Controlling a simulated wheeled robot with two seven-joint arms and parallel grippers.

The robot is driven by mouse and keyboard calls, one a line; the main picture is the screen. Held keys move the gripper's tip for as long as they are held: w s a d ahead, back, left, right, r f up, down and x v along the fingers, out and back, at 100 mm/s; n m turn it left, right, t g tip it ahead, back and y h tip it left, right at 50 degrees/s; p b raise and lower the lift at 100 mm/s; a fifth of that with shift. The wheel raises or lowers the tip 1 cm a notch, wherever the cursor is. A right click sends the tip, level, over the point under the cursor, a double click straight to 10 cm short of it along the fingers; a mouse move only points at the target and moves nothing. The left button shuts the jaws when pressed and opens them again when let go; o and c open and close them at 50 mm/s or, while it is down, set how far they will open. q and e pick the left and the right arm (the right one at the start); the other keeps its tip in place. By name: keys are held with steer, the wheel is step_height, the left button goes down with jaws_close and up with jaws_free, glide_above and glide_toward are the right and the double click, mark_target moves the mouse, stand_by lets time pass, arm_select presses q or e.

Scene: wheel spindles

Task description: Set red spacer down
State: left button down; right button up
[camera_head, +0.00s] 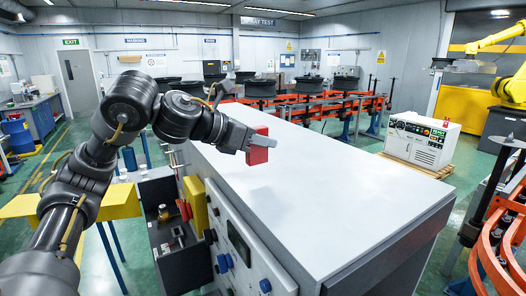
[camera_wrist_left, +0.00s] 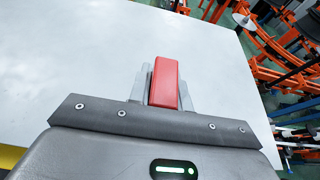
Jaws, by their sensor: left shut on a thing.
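The red spacer (camera_head: 257,147) is a small red block held by my left gripper (camera_head: 262,141) in the head view. In the left wrist view the spacer (camera_wrist_left: 165,83) stands between the two grey fingers of my left gripper (camera_wrist_left: 164,88), which is shut on it. The spacer appears over the far left part of the light grey cabinet top (camera_head: 330,205). I cannot tell whether it touches the surface. The cabinet top also fills much of the left wrist view (camera_wrist_left: 80,60). My right gripper is not in view.
The cabinet top is otherwise bare. A dark open bin (camera_head: 175,245) with small items and a control panel (camera_head: 240,245) are on the cabinet's near left side. A yellow surface (camera_head: 120,203) stands left. Orange conveyor rails (camera_head: 345,103) run behind, and a white control box (camera_head: 422,138) stands right.

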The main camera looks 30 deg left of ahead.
mark_target(264, 161)
arm_select(q)
steer(key=shift+w+d+f, duration=0.15)
steer(key=shift+w+f, duration=0.05)
steer(key=shift+w, duration=0.05)
steer(key=shift+w+f+p, duration=0.1)
steer(key=shift+f+p, duration=0.25)
steer(key=shift+p, duration=0.1)
steer(key=shift+f+p, duration=0.6)
steer(key=shift+f, duration=0.7)
steer(key=shift+f, duration=0.1)
steer(key=shift+f, duration=0.15)
steer(key=c, duration=1.3)
jaws_free()
